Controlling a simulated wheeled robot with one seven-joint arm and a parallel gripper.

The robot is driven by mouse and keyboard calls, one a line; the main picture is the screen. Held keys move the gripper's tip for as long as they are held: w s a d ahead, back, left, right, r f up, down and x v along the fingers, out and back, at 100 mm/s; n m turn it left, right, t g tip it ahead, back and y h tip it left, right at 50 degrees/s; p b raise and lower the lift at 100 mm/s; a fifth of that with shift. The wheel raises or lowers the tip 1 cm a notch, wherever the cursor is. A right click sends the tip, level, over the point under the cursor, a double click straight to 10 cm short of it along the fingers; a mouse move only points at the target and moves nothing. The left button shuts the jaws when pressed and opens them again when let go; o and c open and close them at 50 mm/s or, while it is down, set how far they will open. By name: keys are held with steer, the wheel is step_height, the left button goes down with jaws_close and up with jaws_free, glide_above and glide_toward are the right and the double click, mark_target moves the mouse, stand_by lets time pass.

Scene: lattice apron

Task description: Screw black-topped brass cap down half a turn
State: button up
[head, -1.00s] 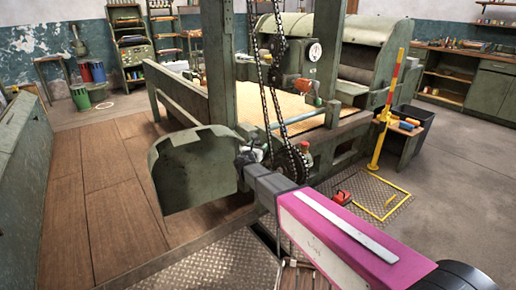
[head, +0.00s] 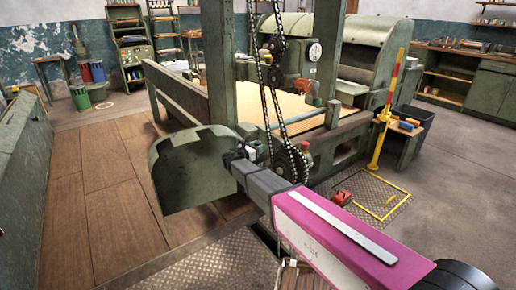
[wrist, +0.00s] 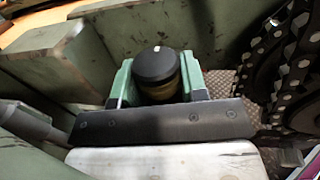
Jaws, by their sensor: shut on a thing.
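The black-topped brass cap (wrist: 158,68) stands in the middle of the wrist view. Its round black top carries a small white mark near the far edge, and a band of brass shows below it. My gripper (wrist: 159,84) has its green fingers on either side of the cap and is shut on it. A dark bar of the gripper crosses in front and hides the cap's lower part. In the head view my gripper (head: 236,157) is beside the curved green guard; the cap cannot be made out there.
A drive chain and sprocket (head: 288,163) lie close to the right of my gripper, and the chain (wrist: 292,70) fills the right of the wrist view. The curved green guard (head: 185,170) stands to the left. A yellow post (head: 388,110) is farther right.

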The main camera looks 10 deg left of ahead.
stand_by(0.3)
steer(key=o, duration=0.9)
steer(key=v, duration=1.1)
steer(key=shift+w+a+f, duration=0.1)
